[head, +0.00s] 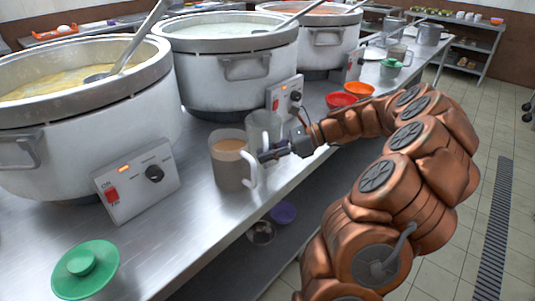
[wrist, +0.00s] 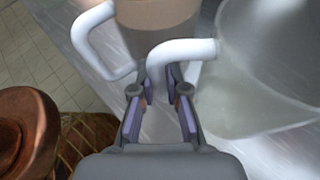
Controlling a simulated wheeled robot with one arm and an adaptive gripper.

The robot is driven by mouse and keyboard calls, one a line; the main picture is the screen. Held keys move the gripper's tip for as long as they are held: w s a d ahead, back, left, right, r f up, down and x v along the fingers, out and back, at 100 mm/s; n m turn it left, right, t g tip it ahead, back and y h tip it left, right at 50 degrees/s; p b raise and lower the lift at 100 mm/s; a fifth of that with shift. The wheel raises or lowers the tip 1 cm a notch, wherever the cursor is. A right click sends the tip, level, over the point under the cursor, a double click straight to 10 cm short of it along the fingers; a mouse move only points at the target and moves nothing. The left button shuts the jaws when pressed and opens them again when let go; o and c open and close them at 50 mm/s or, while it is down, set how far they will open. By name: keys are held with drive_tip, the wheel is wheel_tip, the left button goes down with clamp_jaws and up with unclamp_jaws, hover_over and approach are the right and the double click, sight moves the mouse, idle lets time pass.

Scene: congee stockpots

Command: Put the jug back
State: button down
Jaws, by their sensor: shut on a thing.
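A clear, empty-looking jug (head: 264,126) is on the counter side in front of the middle stockpot; it also shows large at the right of the wrist view (wrist: 265,70). My gripper (head: 268,154) is shut on its white handle (wrist: 185,50), seen between the fingers in the wrist view (wrist: 163,78). A second jug (head: 228,160), holding brownish liquid, stands upright on the counter just in front of the clear one. Its white handle (wrist: 85,40) is free, close beside my fingers. Whether the clear jug's base touches the counter is hidden.
Stockpots (head: 75,110) with control boxes (head: 137,181) line the steel counter (head: 190,225). Red (head: 341,100) and orange (head: 359,90) bowls and a green-lidded container (head: 390,68) stand farther along. Bare counter lies left of the brown-filled jug.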

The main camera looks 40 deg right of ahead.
drive_tip(key=c, duration=1.2)
unclamp_jaws()
drive_tip(key=shift+s+d+r, duration=0.1)
drive_tip(key=shift+d+r, duration=0.05)
drive_tip(key=v, duration=1.1)
drive_tip(key=shift+s+d, duration=0.15)
drive_tip(key=shift+d, duration=0.1)
drive_tip(key=shift+r, duration=0.1)
